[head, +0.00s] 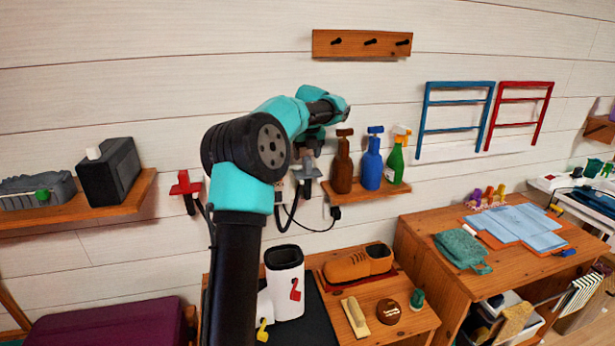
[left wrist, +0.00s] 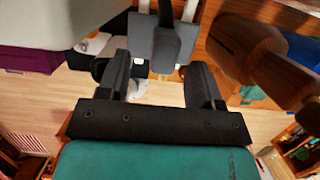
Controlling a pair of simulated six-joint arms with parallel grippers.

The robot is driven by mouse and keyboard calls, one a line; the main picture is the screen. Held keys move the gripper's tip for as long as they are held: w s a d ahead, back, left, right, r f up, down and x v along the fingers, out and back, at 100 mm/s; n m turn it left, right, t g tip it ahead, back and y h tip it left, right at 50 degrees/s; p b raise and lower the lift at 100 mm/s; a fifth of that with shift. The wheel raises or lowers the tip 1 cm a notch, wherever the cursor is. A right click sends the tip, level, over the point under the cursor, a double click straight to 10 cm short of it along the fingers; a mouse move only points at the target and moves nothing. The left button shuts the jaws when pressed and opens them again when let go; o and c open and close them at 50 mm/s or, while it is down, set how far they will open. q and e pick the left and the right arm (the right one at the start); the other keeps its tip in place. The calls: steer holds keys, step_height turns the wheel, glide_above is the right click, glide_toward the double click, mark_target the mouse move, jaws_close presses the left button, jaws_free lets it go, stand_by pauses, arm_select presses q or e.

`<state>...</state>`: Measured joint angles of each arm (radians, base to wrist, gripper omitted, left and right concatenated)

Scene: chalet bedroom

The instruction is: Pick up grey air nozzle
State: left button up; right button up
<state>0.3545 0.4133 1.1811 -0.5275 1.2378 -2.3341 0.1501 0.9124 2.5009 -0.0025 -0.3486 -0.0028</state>
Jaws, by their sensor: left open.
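The grey air nozzle (head: 307,174) hangs on the plank wall, just left of the brown spray bottle. My left gripper (head: 309,148) is close above the nozzle, partly hidden by its own teal wrist. In the left wrist view the open fingers (left wrist: 158,88) point towards a grey body, the nozzle (left wrist: 158,45), which lies roughly in line with the gap. Nothing is held between the fingers. Whether a finger touches the nozzle cannot be told. My right gripper does not show.
A red nozzle (head: 185,186) hangs farther left. The brown bottle (head: 343,165) stands close right of my gripper, with blue (head: 372,162) and green (head: 396,163) bottles beside it on a small shelf. A black hose hangs below. A shoe (head: 347,266) sits on the bench below.

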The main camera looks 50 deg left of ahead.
mark_target(308, 158)
arm_select(q)
steer(key=shift+f, duration=0.1)
steer(key=shift+w+x, duration=0.2)
steer(key=shift+x, duration=2.3)
steer(key=shift+d, duration=0.1)
steer(key=shift+c, duration=0.4)
steer(key=c, duration=1)
